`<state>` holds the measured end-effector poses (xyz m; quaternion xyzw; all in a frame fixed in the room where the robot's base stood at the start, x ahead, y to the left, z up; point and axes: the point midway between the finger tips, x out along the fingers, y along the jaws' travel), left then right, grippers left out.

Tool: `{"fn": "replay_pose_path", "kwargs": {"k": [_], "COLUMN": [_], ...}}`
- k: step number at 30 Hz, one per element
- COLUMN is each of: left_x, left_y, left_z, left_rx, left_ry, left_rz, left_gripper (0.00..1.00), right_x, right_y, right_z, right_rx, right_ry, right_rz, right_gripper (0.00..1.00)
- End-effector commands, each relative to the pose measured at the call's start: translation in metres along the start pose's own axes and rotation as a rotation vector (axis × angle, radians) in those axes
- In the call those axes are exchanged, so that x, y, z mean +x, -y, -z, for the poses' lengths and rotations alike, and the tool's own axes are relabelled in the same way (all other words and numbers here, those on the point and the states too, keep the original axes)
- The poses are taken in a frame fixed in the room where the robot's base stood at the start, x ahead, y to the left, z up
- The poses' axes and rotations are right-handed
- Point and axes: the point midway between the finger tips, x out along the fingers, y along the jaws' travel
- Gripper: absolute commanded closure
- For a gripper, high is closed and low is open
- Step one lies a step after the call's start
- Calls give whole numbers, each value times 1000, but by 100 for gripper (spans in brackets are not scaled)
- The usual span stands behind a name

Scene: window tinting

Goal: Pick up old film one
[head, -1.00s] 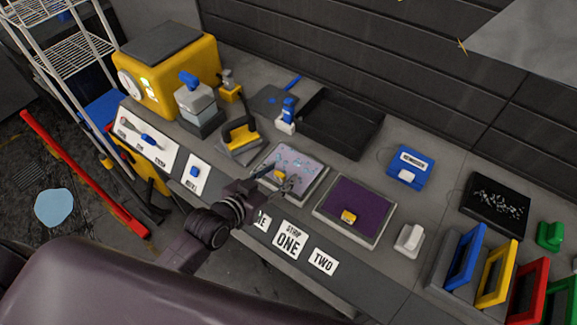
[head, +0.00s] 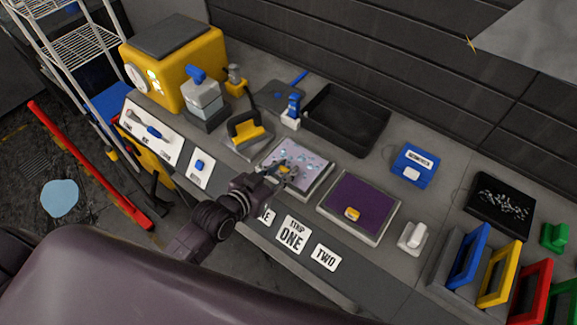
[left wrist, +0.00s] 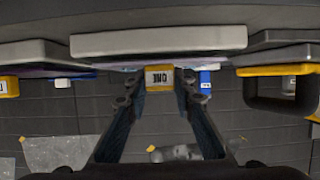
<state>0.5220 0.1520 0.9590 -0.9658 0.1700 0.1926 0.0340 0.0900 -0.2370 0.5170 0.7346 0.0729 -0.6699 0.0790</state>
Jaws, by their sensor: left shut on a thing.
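Old film one (head: 309,166) is a pale, bubbled sheet on a grey-framed panel on the workbench. Its yellow tab, labelled ONE, shows in the left wrist view (left wrist: 159,78). My left gripper (head: 283,170) is at the front left part of this panel and shut on the yellow tab. In the left wrist view my two fingers (left wrist: 159,90) stand on either side of the tab. The sheet looks flat on its panel, and the gripper hides part of it. My right gripper is not in view.
A purple panel (head: 360,205) with its own yellow tab lies just right. Label cards ONE (head: 293,235) and TWO (head: 325,257) lie in front. Coloured frames (head: 498,272) stand far right.

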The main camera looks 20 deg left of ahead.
Motion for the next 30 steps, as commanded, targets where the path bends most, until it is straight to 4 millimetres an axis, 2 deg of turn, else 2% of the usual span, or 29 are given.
{"fn": "replay_pose_path", "kwargs": {"k": [8,11,21,24,30], "left_x": [-8,-16,-55,-63,-74], "left_y": [0,0,0,0,0], "left_z": [22,42,136,156,179], "left_rx": [0,2,4,4,2], "left_ry": [-5,-8,-11,-9,-4], "left_rz": [-1,0,0,1,0], "left_gripper": [100,100,100,100,100], "right_x": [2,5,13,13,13], "right_y": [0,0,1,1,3], "right_z": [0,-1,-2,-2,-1], "right_rx": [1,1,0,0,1], "right_ry": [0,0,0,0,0], "right_rz": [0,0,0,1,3], "right_gripper": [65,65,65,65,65]}}
